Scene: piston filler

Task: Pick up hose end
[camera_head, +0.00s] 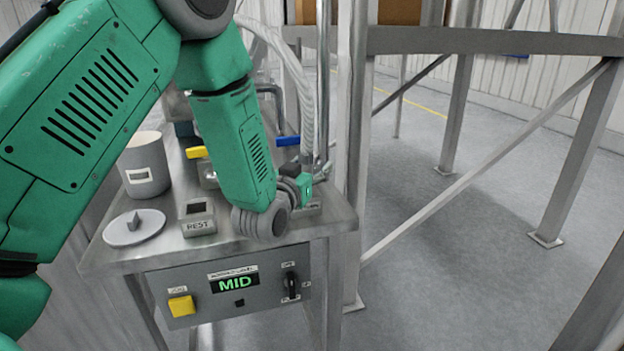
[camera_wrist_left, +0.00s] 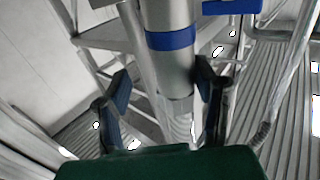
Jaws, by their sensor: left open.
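In the left wrist view, a steel tube with a blue band (camera_wrist_left: 173,40), which looks like the hose end, stands between the two dark fingers of my left gripper (camera_wrist_left: 164,88). The fingers are open, one on each side of it, with gaps showing. A ribbed section shows below the smooth metal. In the head view, the pale ribbed hose (camera_head: 303,75) comes down behind my left arm, beside a steel post. My left gripper (camera_head: 306,184) is at the table's back right corner there, its fingers mostly hidden by my wrist. My right gripper is not in view.
The steel table (camera_head: 110,262) carries a grey pot (camera_head: 146,165), a round lid (camera_head: 134,228) and a REST block (camera_head: 197,217). A control panel (camera_head: 235,285) reading MID is on its front. A blue handle (camera_head: 288,141) is near the hose. Steel frame legs (camera_head: 460,95) stand right.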

